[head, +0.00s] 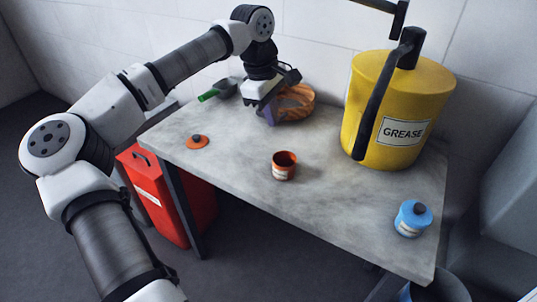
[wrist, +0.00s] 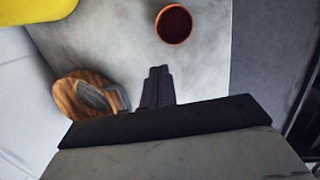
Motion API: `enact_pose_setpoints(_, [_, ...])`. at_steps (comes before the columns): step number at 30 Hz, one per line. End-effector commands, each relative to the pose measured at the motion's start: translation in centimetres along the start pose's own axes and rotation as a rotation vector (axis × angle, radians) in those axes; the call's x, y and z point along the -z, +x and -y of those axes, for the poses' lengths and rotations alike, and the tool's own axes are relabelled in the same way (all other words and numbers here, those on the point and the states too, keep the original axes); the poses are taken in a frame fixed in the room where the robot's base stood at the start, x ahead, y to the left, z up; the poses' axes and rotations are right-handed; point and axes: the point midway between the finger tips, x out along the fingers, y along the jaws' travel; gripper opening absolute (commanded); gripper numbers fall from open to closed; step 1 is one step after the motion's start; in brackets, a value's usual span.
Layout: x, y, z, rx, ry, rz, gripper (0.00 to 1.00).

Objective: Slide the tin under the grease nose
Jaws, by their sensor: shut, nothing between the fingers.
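A small open orange tin (head: 284,172) with a pale label stands upright near the middle of the grey tabletop; its dark inside shows in the wrist view (wrist: 174,24). A big yellow drum (head: 397,105) labelled GREASE stands at the back right. A long black nose (head: 376,100) slopes from its top down its left front, its lower end right of and behind the tin. My gripper (head: 268,117) is at the back of the table, left of the drum and apart from the tin. Its fingers (wrist: 157,86) are shut and empty.
A green-handled scoop (head: 216,91) lies at the back left, an orange lid (head: 197,142) front left. A blue tin (head: 412,219) stands at the right corner. The tabletop between tin and drum is clear.

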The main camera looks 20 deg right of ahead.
Motion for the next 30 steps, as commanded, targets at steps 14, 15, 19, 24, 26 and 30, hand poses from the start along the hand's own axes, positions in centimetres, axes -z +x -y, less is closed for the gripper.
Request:
enact_pose_setpoints(14, [4.7,4.1,2.2,0.123,-0.005,-0.144,0.00])
enact_pose_setpoints(15, [4.8,5.0,2.3,0.122,-0.005,-0.143,0.00])
enact_pose_setpoints(19, [5.2,7.8,2.6,0.122,-0.004,-0.142,0.00])
enact_pose_setpoints(24, [4.5,10.0,2.8,0.118,0.001,-0.144,0.00])
enact_pose_setpoints(26, [3.5,10.1,2.8,0.118,0.001,-0.144,0.00])
enact_pose_setpoints(30, [2.1,10.4,2.8,0.118,-0.001,-0.144,0.00])
